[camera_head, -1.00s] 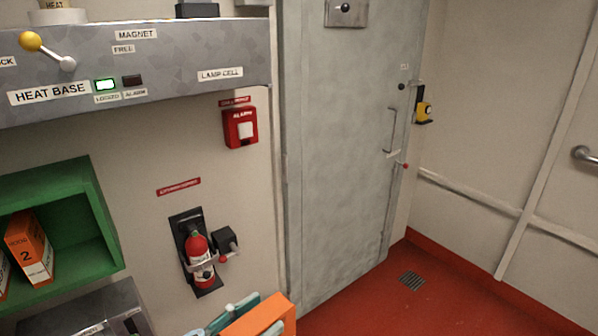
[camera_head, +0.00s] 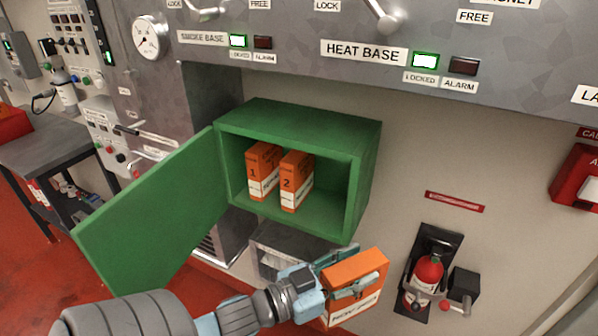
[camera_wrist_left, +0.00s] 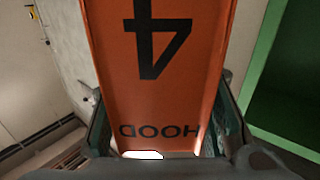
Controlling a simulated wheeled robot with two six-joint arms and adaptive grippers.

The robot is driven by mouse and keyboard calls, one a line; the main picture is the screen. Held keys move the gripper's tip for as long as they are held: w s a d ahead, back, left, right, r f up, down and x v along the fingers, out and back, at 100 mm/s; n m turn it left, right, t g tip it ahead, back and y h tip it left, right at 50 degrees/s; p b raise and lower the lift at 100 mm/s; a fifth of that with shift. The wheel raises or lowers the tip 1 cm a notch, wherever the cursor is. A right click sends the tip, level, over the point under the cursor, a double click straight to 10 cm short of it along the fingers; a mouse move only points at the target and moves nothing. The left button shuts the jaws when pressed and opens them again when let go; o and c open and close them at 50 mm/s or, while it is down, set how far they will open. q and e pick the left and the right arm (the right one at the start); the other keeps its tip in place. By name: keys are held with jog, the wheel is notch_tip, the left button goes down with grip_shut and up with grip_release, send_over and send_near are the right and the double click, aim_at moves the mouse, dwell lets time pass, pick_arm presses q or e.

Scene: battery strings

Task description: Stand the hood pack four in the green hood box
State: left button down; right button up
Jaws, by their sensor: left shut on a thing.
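The green hood box (camera_head: 364,185) hangs on the wall with its door (camera_head: 150,225) swung open to the left. Inside, packs 1 (camera_head: 263,172) and 2 (camera_head: 296,181) stand upright side by side toward the left, with bare floor to their right. My left gripper (camera_head: 350,280) is shut on the orange and white hood pack four (camera_head: 352,267), below and in front of the box's right side. In the left wrist view, the pack (camera_wrist_left: 160,70) shows a "4" and "HOOD" upside down between the fingers, with the green box edge at right. My right gripper is not in view.
A fire extinguisher (camera_head: 427,272) in a wall bracket is right of the held pack. A grey panel (camera_head: 300,50) with levers and lit indicators juts out above the box. A grey unit (camera_head: 268,248) sits under the box.

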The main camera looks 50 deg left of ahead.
pick_arm(q)
jog(key=a+r+n+y+p, duration=0.3)
jog(key=a+r+n+y, duration=0.45)
jog(key=a+y, duration=0.5)
jog(key=w+a+f+b, duration=0.1)
jog(key=w+a+b, duration=0.1)
jog(key=w, duration=0.3)
jog(key=w+a+f+b, duration=0.1)
jog(key=w+a+b, duration=0.2)
jog(key=w, duration=0.3)
jog(key=w+a+h+b, duration=0.1)
jog(key=w+a+b, duration=0.2)
jog(key=w, duration=0.3)
jog(key=shift+f, duration=0.4)
jog(key=c, duration=0.9)
grip_release()
jog(key=shift+w, duration=0.15)
jog(key=shift+c, duration=0.2)
